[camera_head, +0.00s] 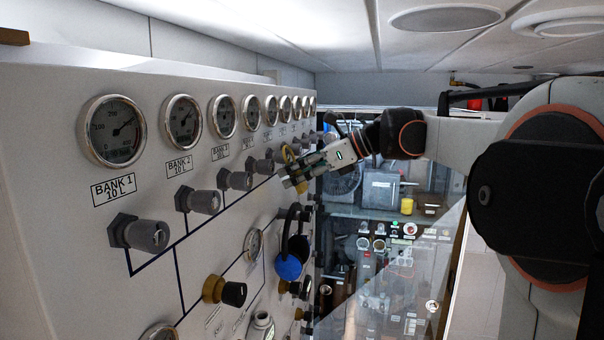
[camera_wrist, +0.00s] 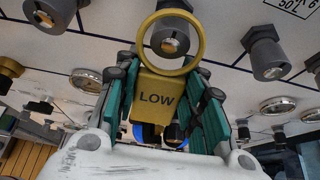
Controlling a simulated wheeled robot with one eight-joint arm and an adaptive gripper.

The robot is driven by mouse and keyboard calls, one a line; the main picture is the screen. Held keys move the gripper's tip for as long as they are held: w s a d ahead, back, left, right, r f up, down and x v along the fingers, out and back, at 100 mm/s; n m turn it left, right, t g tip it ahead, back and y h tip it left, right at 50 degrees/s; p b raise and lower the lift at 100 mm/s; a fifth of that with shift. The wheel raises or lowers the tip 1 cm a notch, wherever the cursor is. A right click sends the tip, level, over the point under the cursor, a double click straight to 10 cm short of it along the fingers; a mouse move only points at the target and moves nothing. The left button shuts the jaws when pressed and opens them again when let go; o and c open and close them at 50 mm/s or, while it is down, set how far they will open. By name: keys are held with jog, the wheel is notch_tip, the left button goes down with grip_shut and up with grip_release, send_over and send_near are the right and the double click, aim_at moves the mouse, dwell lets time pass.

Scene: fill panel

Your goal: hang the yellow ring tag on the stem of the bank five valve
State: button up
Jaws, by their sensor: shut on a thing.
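The yellow ring tag (camera_wrist: 157,97), its plate marked LOW, is upright in my gripper (camera_wrist: 163,110), whose green-padded fingers are shut on the plate from both sides. Its ring stands above the fingers. In the wrist view a grey valve with a metal-faced stem (camera_wrist: 171,38) shows through the ring; I cannot tell whether the ring is around the stem or only in front of it. In the head view my gripper (camera_head: 308,172) is at the panel by the fifth valve of the upper row, with the yellow ring (camera_head: 287,154) at that valve, which is mostly hidden.
The bank four valve (camera_head: 262,166) and bank three valve (camera_head: 236,180) are close to the left. In the wrist view, grey valves stand at left (camera_wrist: 50,14) and right (camera_wrist: 265,55). A blue ball-ended lever (camera_head: 289,266) sticks out below my gripper. Equipment shelves fill the background.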

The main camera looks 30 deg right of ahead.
jog(key=shift+r+x, duration=0.15)
jog(key=shift+x, duration=0.6)
jog(key=shift+r+x, duration=0.15)
jog(key=shift+x, duration=0.55)
jog(key=shift+w+a, duration=0.15)
jog(key=o, duration=1.1)
